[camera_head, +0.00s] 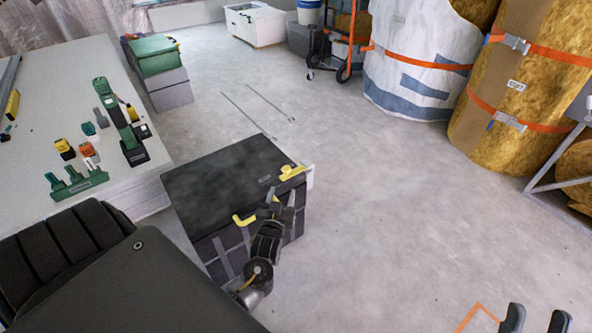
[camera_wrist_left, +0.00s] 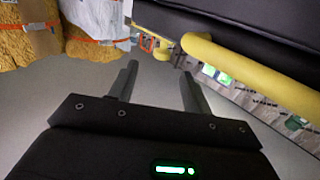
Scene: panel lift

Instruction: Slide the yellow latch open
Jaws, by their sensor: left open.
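The yellow latch (camera_head: 292,172) sits at the right edge of the black box's top in the head view. In the left wrist view a small yellow piece (camera_wrist_left: 163,54), apparently the latch, shows beyond the fingertips. My left gripper (camera_head: 284,196) is open and empty, just in front of the box's front right side and short of the latch. Its two fingers (camera_wrist_left: 160,72) are apart in the wrist view. My right gripper (camera_head: 537,312) shows only as two separated fingertips at the bottom right, open and empty.
The black box (camera_head: 222,182) has a yellow handle (camera_head: 244,220) on its front edge, beside my left wrist; it looms close in the wrist view (camera_wrist_left: 250,75). A white table (camera_head: 70,115) with tools stands left. Insulation rolls (camera_head: 420,60) stand at the back right. The floor right of the box is clear.

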